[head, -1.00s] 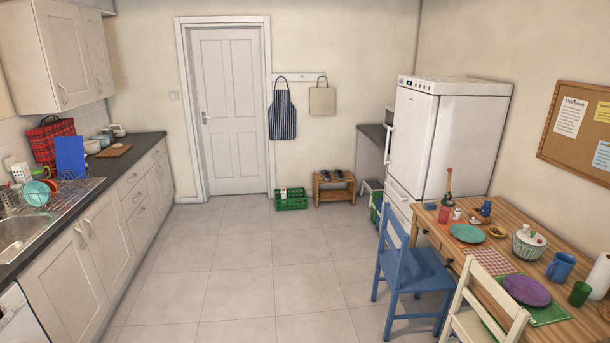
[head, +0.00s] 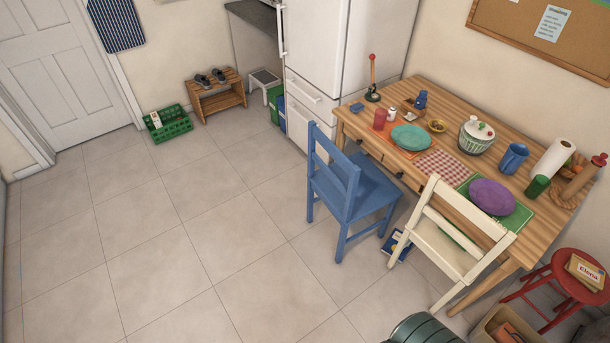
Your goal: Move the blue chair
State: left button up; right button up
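The blue chair (head: 350,190) stands upright on the tiled floor at the left front side of the wooden table. Its slatted back is toward the left and its seat extends right, close to the table edge. Neither of my grippers shows in the head view, and nothing touches the chair that I can see.
A cream chair (head: 457,240) stands to the right of the blue chair. The wooden table (head: 456,119) holds plates, cups and a paper roll. A white fridge (head: 318,85) stands behind. A red stool (head: 568,285) is at lower right. The floor (head: 200,235) on the left is open.

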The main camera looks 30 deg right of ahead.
aim_at(352, 188)
jog(key=i+j+z, duration=0.1)
jog(key=i+z, duration=0.3)
jog(key=i+j+z, duration=0.3)
jog(key=i+z, duration=0.15)
jog(key=i, duration=0.15)
jog(key=i+j+z, duration=0.85)
jog(key=j, duration=0.15)
jog(key=k+l, duration=0.05)
